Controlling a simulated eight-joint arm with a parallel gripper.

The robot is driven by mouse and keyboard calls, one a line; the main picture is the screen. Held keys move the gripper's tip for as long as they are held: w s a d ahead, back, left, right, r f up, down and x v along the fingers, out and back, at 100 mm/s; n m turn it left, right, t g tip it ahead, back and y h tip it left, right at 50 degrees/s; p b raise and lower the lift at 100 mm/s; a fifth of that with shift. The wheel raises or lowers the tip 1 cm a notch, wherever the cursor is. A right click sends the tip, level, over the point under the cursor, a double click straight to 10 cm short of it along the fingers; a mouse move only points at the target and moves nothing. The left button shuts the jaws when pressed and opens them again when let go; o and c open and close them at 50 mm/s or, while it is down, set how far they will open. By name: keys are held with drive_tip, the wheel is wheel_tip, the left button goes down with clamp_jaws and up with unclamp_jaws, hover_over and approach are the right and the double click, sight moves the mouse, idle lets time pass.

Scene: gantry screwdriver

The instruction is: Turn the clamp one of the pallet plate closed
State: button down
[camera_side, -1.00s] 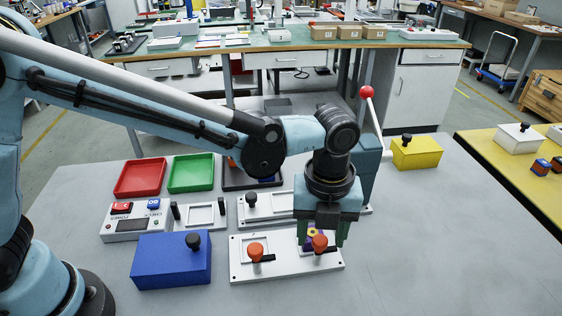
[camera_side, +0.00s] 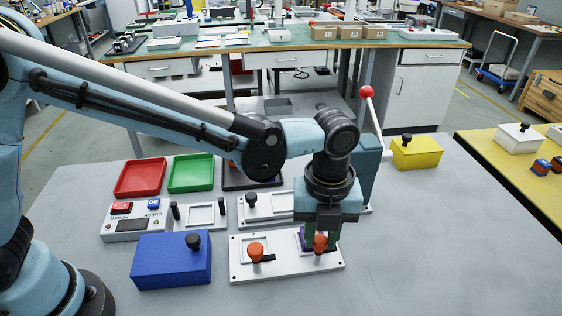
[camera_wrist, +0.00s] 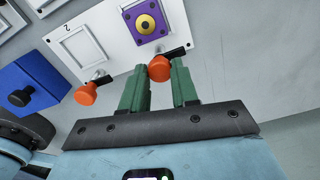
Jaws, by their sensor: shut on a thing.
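The white pallet plate (camera_side: 285,273) lies on the grey table, with two orange-knobbed clamps. My gripper (camera_side: 320,240) points down at its right side, its green fingers shut on the right clamp's orange knob (camera_side: 320,243). In the wrist view this knob (camera_wrist: 159,69) sits between the fingertips, and its black bar (camera_wrist: 177,53) points right, along the plate's edge. A purple square part (camera_wrist: 147,24) with a yellow round centre sits in the plate beside this clamp. The left clamp (camera_side: 256,250) stands by an empty recess (camera_wrist: 83,48) marked 2.
A blue box (camera_side: 170,262) with a black knob stands close left of the plate. Another white fixture (camera_side: 265,211) and a red-tipped lever (camera_side: 367,92) are behind. Red (camera_side: 140,178) and green (camera_side: 190,173) trays lie at the back left.

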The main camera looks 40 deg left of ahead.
drive_tip(key=n, duration=0.8)
drive_tip(key=shift+n, duration=0.4)
drive_tip(key=n, duration=0.4)
drive_tip(key=shift+n, duration=2.3)
drive_tip(key=c, duration=0.9)
unclamp_jaws()
drive_tip(key=shift+o, duration=0.2)
drive_tip(key=shift+r, duration=0.1)
